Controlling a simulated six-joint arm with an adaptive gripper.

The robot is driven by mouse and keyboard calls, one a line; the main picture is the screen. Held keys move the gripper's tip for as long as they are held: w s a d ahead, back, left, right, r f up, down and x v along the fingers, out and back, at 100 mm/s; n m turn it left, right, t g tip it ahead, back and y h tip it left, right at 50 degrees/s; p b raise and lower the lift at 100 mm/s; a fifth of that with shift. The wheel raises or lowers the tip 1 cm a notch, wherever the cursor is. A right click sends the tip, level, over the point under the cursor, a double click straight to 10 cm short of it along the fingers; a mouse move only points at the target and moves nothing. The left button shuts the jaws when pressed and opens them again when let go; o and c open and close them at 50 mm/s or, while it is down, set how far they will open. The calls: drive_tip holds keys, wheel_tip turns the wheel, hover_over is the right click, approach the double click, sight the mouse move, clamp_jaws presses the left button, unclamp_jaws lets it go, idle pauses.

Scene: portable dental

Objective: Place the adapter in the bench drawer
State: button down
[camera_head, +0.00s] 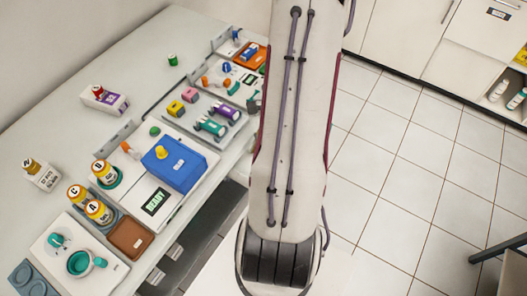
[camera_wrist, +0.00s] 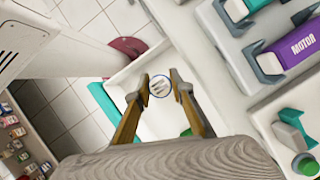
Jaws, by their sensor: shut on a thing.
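The adapter (camera_wrist: 159,87), a small pale ribbed piece with a dark ring around it, sits between my fingertips in the wrist view. My gripper (camera_wrist: 160,88) is shut on it. Beneath and beyond the fingers is a white, box-like open space (camera_wrist: 130,77) that looks like the open bench drawer, with a teal strip (camera_wrist: 103,107) along its left side. The adapter appears over this space; its height above the bottom is unclear. In the head view my arm hides the fingertips, the adapter and most of the area beside the bench edge.
The bench (camera_head: 137,55) holds a blue box (camera_head: 181,165), labelled bottles, a brown tray (camera_head: 130,238) and a rack of coloured parts (camera_head: 210,108). In the wrist view a purple motor (camera_wrist: 290,50) lies in grey holders close to the right. Tiled floor (camera_head: 400,150) is open at the right.

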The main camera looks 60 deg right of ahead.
drive_tip(key=shift+f, duration=0.15)
drive_tip(key=shift+f, duration=2.75)
drive_tip(key=shift+f, duration=2.1)
drive_tip(key=shift+f, duration=0.15)
drive_tip(key=c, duration=1.8)
unclamp_jaws()
drive_tip(key=shift+o, duration=0.2)
drive_tip(key=v, duration=1.2)
